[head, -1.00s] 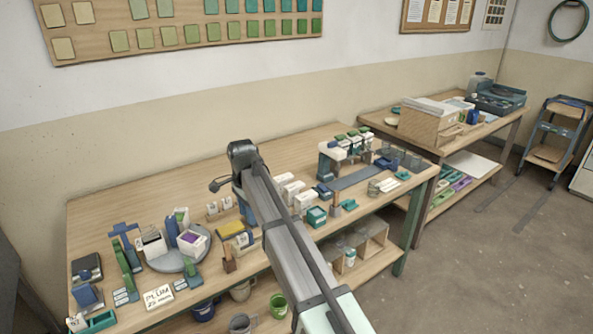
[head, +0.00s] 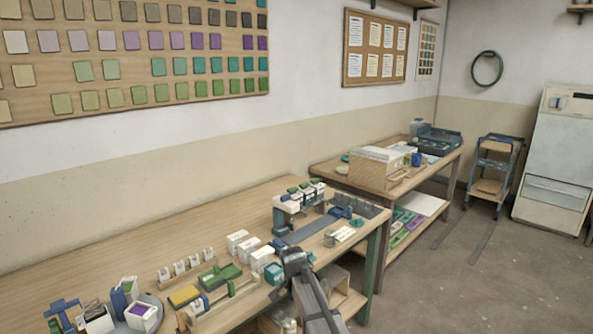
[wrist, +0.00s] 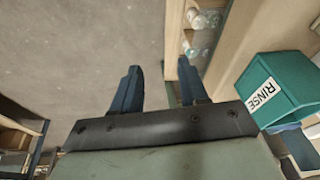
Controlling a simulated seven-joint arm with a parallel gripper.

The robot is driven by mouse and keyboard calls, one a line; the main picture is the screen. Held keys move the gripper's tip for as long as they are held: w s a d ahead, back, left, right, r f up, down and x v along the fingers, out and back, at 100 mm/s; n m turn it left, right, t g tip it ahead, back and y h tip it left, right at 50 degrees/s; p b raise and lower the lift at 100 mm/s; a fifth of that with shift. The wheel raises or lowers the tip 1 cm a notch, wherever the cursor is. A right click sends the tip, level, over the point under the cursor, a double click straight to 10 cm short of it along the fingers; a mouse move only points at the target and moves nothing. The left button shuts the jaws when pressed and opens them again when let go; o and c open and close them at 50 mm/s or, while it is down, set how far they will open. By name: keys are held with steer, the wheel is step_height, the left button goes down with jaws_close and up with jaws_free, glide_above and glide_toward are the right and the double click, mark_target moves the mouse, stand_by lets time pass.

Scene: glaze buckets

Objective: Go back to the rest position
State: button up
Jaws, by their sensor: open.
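My gripper shows in the wrist view (wrist: 158,90) with its two dark blue fingers spread apart and nothing between them. Floor and the edge of the workbench lie beyond the fingers. In the head view my arm reaches up from the bottom, its end beside the front edge of the workbench (head: 215,225); the fingers are hidden there. A teal box labelled RINSE (wrist: 280,88) is to the right of the gripper in the wrist view, apart from it.
On the workbench stand white boxes (head: 238,243), a rack with green-topped containers (head: 290,205), a yellow sponge-like block (head: 184,296) and a purple-topped tub (head: 141,317). Jars sit on the shelf below. A second table (head: 330,172) stands behind right. Open floor (head: 440,270) lies to the right.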

steer(key=s+d+f+n+g, duration=0.2)
steer(key=s+d+f, duration=0.4)
steer(key=s+f, duration=0.6)
steer(key=s+d+f+n+g, duration=0.25)
steer(key=s+d+f, duration=0.25)
steer(key=s+f, duration=0.7)
steer(key=s+d+f+n+g, duration=0.1)
steer(key=s+f, duration=0.3)
steer(key=s, duration=0.5)
steer(key=s+d+f+g, duration=0.2)
steer(key=s+f, duration=0.2)
steer(key=s, duration=0.6)
steer(key=s+d+f+n+g+y, duration=0.1)
steer(key=s+f, duration=0.4)
steer(key=s, duration=0.5)
steer(key=shift+d+n+g, duration=0.35)
steer(key=shift+d+g, duration=0.3)
steer(key=shift+d, duration=0.05)
